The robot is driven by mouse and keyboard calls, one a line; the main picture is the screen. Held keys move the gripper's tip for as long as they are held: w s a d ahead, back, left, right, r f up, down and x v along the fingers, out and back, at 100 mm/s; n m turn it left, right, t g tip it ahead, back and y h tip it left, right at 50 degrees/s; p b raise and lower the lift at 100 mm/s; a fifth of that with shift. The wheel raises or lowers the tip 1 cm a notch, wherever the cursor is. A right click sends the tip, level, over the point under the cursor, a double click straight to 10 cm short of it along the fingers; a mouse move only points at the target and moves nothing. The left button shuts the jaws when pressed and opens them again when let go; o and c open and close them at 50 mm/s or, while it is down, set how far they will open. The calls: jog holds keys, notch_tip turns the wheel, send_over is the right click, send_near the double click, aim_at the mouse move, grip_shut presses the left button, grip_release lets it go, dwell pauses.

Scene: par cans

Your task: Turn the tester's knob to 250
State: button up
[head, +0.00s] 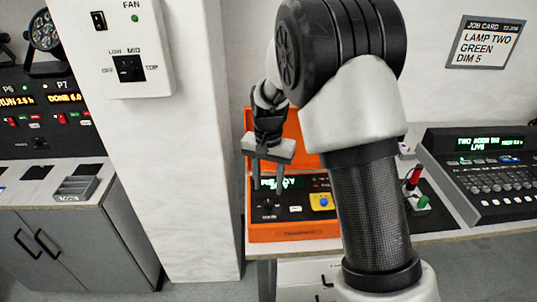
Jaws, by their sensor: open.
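The tester (262,235) is an orange case with an open lid on the bench, partly hidden by my arm. Its black panel has a green-lit display, partly covered by a finger, that seems to read READY. A small dark knob (267,209) sits at the panel's lower left. Its pointer and scale are too small to read. My gripper (268,189) is open and points down in front of the panel. Its fingertips appear just above the knob in the picture. I cannot tell whether they touch anything. A yellow part with a blue button (321,201) is right of the knob.
A mixing console (487,180) and a red-and-green-handled item (415,187) are on the right. A white pillar with a fan switch box (125,50) stands left of the tester. A grey cabinet (60,240) is at far left. A job card (486,42) hangs on the wall.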

notch_tip(320, 180, up, 11)
jog(key=shift+r+p, duration=0.2)
jog(key=shift+p, duration=0.25)
jog(key=s+d+r+n+t+p, duration=0.2)
jog(key=s+d+r+t+p, duration=0.3)
jog(key=s+r, duration=0.75)
jog(key=s+d+r+n+p, duration=0.1)
jog(key=s+d+r, duration=0.1)
jog(key=s, duration=0.4)
jog(key=s+d+r+n+p, duration=0.1)
jog(key=s+d+r, duration=0.2)
jog(key=s, duration=0.4)
jog(key=shift+t+p, duration=0.3)
jog(key=shift+p, duration=0.1)
jog(key=shift+d, duration=0.1)
jog(key=shift+c, duration=0.4)
